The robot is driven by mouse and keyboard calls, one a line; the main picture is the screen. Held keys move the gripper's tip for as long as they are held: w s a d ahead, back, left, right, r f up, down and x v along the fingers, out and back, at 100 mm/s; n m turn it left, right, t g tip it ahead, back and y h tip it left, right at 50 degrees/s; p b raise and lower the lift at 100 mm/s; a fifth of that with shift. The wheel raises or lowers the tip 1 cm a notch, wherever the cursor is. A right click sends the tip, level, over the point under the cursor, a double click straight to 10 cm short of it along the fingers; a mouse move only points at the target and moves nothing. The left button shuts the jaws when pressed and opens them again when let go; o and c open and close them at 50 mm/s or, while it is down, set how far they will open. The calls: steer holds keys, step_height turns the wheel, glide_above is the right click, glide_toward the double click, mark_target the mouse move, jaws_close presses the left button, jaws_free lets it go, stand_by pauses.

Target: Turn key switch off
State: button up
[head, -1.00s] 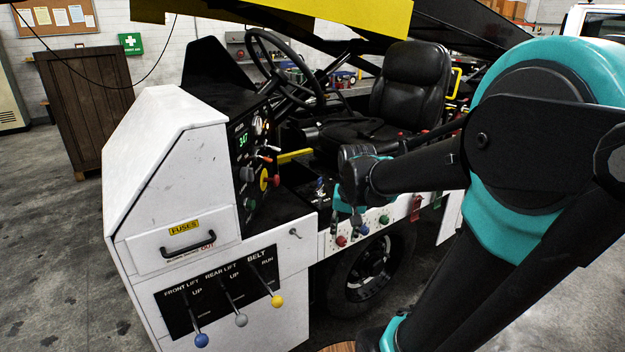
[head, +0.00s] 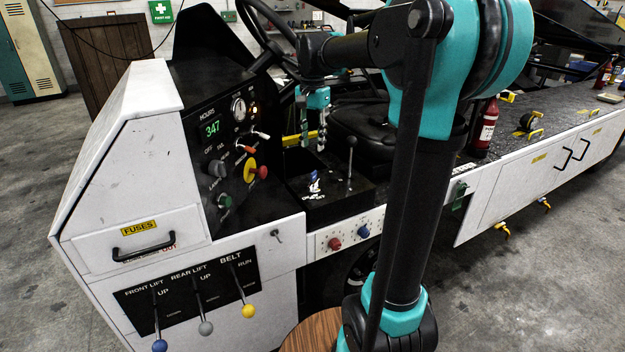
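A small switch with a blue handle (head: 314,182) stands on the black console beside the seat, with white lettering at its base that is too small to read surely. It looks like the key switch; which way it is turned I cannot tell. My gripper (head: 312,138) points down above this console, a little behind and above the blue handle and apart from it. Its two grey fingers are spread, with nothing seen between them. The dash panel (head: 205,150) left of it shows a green 347 reading and a lit amber lamp.
A black lever (head: 350,165) rises from the console right of the switch. The steering wheel (head: 262,35) and seat (head: 362,132) are close to my gripper. A red-yellow knob (head: 252,171) juts from the dash. Belt and lift levers (head: 205,328) are on the front.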

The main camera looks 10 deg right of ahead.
mark_target(313, 172)
step_height(313, 172, down, 14)
stand_by(0.4)
jaws_close()
